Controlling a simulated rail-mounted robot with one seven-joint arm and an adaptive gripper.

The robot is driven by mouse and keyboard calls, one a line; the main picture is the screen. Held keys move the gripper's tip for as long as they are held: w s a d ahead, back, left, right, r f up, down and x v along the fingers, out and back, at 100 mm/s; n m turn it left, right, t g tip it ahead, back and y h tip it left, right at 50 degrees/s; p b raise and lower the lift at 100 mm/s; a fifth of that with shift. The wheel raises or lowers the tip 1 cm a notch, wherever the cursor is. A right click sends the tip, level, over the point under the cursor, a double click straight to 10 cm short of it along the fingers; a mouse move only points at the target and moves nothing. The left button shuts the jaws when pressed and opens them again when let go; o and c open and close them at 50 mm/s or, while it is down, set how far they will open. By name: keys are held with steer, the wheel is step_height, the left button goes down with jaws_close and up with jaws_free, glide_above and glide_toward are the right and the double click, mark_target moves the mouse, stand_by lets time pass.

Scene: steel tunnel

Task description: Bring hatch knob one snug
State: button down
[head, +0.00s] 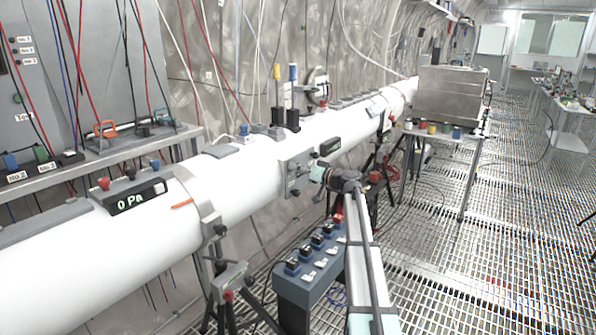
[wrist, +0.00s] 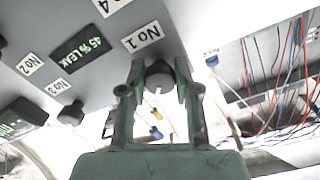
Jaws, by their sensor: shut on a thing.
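The hatch panel (wrist: 110,45) is a grey plate in the wrist view, and in the head view the hatch (head: 293,175) sits on the side of the white tube. Hatch knob one (wrist: 159,73) is dark and round, beside the label "No 1". My gripper (wrist: 160,84) has a green finger on each side of the knob and is shut on it. In the head view my gripper (head: 318,173) is at the hatch, and the knob cannot be made out there. A display (wrist: 84,50) on the panel reads "45% LEAK".
Another dark knob (wrist: 71,113) is near label "No 3". The white tube (head: 250,190) runs along the wall. A blue-grey box with several switches (head: 312,262) stands below my arm. A gauge (head: 132,196) reads "0 Pa". The grated floor (head: 480,270) at right is mostly clear.

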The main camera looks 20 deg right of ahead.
steer(key=m+b, duration=0.2)
steer(key=m, duration=0.9)
steer(key=shift+r+p, duration=0.1)
steer(key=shift+p, duration=0.25)
steer(key=shift+m, duration=0.3)
steer(key=c, duration=0.8)
jaws_free()
steer(key=v, duration=1.2)
